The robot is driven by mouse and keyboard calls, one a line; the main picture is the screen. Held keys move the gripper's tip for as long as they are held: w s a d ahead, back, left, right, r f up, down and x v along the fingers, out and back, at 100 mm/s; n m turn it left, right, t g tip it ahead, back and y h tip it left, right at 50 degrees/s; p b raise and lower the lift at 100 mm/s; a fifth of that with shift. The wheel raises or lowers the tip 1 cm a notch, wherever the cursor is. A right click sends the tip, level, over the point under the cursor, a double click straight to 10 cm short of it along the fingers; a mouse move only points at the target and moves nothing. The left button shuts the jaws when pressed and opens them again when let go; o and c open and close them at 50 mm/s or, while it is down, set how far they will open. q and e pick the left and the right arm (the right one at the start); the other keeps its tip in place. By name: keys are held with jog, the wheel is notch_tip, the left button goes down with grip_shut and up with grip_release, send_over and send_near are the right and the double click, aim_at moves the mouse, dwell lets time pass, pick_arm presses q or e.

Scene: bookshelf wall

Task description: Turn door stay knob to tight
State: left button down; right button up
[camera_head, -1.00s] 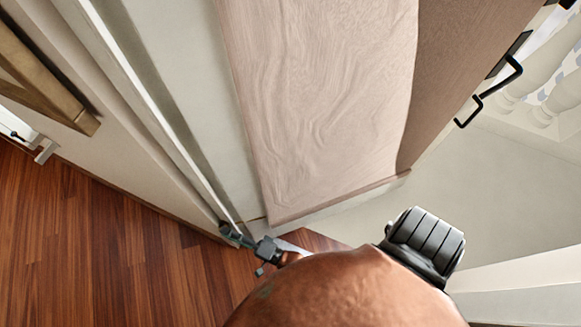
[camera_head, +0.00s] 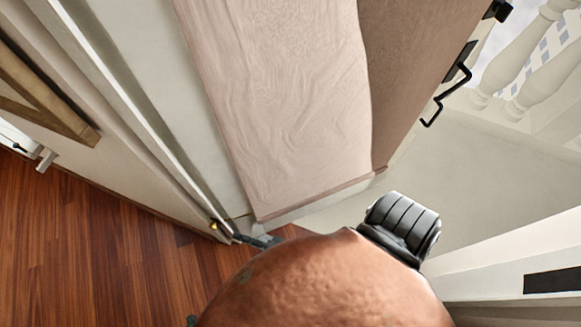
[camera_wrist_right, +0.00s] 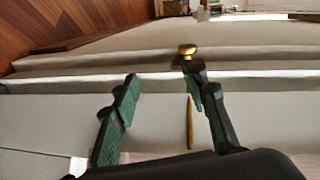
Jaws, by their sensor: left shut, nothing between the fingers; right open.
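A small brass knob (camera_head: 213,225) shows at the lower edge of the pale upright frame in the head view. In the right wrist view the brass knob (camera_wrist_right: 187,50) sits by the tip of the right-hand finger. My right gripper (camera_head: 230,235) is beside the knob; its fingers (camera_wrist_right: 158,82) are apart, with nothing clearly gripped. Whether a finger touches the knob I cannot tell. A thin brass strip (camera_wrist_right: 189,120) shows between the fingers, farther back. Only a dark bit of my left gripper (camera_head: 192,320) shows at the bottom edge, shut and empty.
A pale wood-grain door panel (camera_head: 290,100) fills the upper middle, with a black handle (camera_head: 440,98) to its right. A white balustrade (camera_head: 530,60) stands at the upper right. The wooden floor (camera_head: 90,240) is clear at the lower left. A large brown rounded shape blocks the bottom middle.

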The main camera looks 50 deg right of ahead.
pick_arm(q)
notch_tip(320, 180, up, 9)
jog(key=w+p, duration=0.1)
jog(key=p, duration=0.5)
jog(key=shift+t+p, duration=0.3)
jog(key=shift+p, duration=0.05)
pick_arm(e)
jog(key=s+d+f+n+g+h, duration=0.1)
jog(key=s+d+f+n+g, duration=0.3)
jog(key=s, duration=0.5)
jog(key=s+d+f+n+g+h, duration=0.2)
jog(key=s+d+f+n+g, duration=0.2)
jog(key=s+d+f, duration=0.4)
jog(key=shift+s+d+f+n, duration=0.35)
jog(key=shift+d+f, duration=0.3)
jog(key=shift+f, duration=0.85)
pick_arm(q)
jog(key=shift+w, duration=0.1)
